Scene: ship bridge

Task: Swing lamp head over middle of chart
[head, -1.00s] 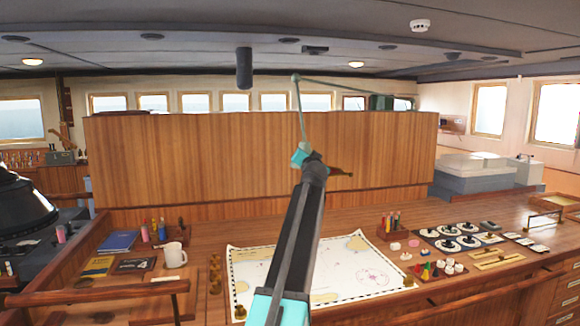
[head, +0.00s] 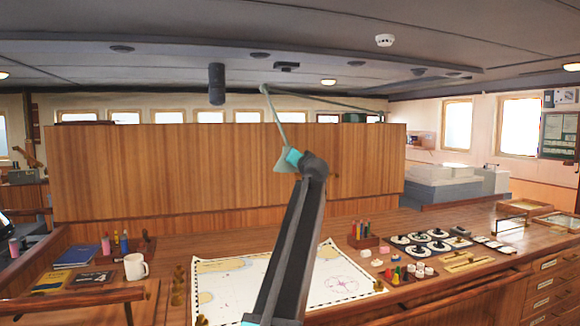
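The lamp head (head: 284,163) is a small grey-green shade. It hangs from a thin jointed lamp arm (head: 318,98) that runs in from the upper right. In the picture it is above the far part of the chart (head: 330,283), in front of the wooden panel. The chart lies flat on the desk, its middle partly hidden by my arm. My gripper (head: 293,156), teal beside a dark wrist, is right at the lamp head and overlaps it in the picture. Its fingers are not clear, so I cannot tell whether it holds the lamp.
A white mug (head: 135,267) and blue book (head: 77,256) are left of the chart. Brass weights (head: 178,287) stand by its left edge. A pencil holder (head: 363,240), round dials (head: 420,243) and small coloured pieces (head: 397,274) lie to the right. The wooden panel (head: 150,170) rises behind.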

